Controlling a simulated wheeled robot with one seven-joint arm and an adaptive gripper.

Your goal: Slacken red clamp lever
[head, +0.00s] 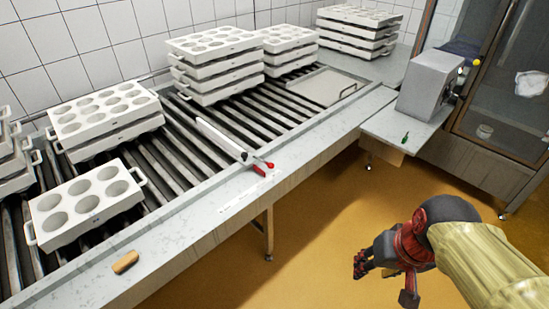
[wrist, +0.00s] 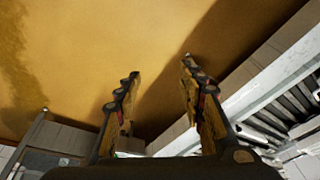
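The red clamp lever (head: 264,167) is a small red part at the near end of a long white bar (head: 220,139). The bar lies slantwise across the roller conveyor, and its red end is by the conveyor's front metal edge. My gripper (head: 384,280) hangs over the yellow floor at the lower right of the head view, well apart from the lever. In the wrist view my gripper (wrist: 160,68) has its two fingers spread, with only floor between them. I cannot make out the lever in the wrist view.
The roller conveyor (head: 170,165) carries stacks of white moulds (head: 215,62) and a single mould (head: 85,205). A tan block (head: 125,262) lies on its front ledge. A grey machine (head: 428,84) stands at the right by a glass-doored cabinet (head: 505,95). The floor (head: 310,210) before the conveyor is clear.

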